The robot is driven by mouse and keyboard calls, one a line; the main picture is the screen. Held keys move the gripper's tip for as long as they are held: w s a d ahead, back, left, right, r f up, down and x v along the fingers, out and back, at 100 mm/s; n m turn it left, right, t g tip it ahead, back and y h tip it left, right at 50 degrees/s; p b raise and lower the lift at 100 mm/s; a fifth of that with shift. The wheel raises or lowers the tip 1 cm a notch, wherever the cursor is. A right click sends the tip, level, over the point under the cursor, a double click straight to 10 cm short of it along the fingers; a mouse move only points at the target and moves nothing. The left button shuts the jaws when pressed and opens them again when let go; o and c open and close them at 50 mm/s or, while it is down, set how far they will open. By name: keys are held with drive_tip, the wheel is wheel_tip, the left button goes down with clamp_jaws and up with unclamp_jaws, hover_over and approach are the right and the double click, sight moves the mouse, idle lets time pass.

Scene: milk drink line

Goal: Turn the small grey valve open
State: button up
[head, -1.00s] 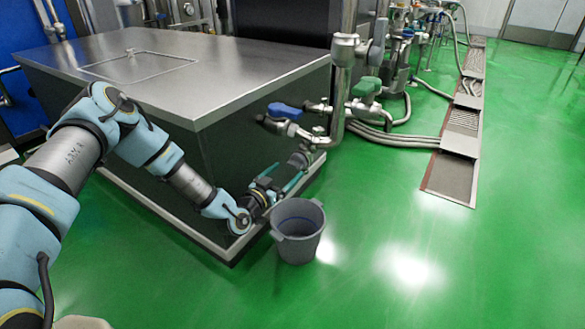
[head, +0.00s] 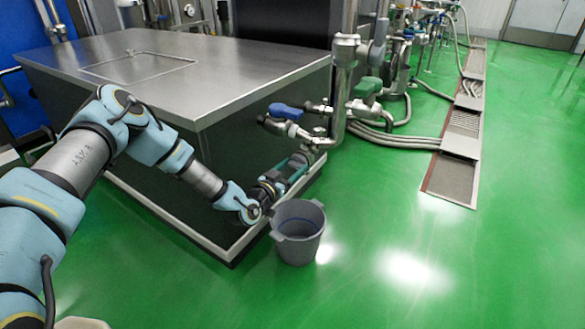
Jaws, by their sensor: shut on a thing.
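The small grey valve (head: 318,141) is on the metal pipework at the right corner of the steel tank, low and below the blue-handled valve. My gripper (head: 303,158) reaches it from the lower left. Its jaws are shut on the valve's grip, which they mostly hide, so I cannot tell the handle's exact angle.
A grey bucket (head: 298,247) stands on the floor just below my gripper. A blue valve handle (head: 285,111) and a green one (head: 367,87) sit above. The steel tank (head: 150,75) fills the left. Hoses run right towards a floor drain; green floor is clear.

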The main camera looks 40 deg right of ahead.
drive_tip(key=c, duration=0.6)
drive_tip(key=shift+c, duration=0.2)
drive_tip(key=n+b, duration=0.2)
drive_tip(key=n, duration=0.2)
drive_tip(key=shift+w+f+n, duration=0.1)
drive_tip(key=shift+n, duration=0.2)
drive_tip(key=n+b, duration=0.2)
drive_tip(key=n, duration=0.2)
drive_tip(key=shift+n, duration=0.3)
drive_tip(key=n+b, duration=0.2)
drive_tip(key=n, duration=0.2)
drive_tip(key=shift+w+f+n, duration=0.1)
drive_tip(key=shift+f+n, duration=0.05)
drive_tip(key=shift+n, duration=0.15)
drive_tip(key=shift+n+b, duration=0.85)
drive_tip(key=shift+n, duration=1.25)
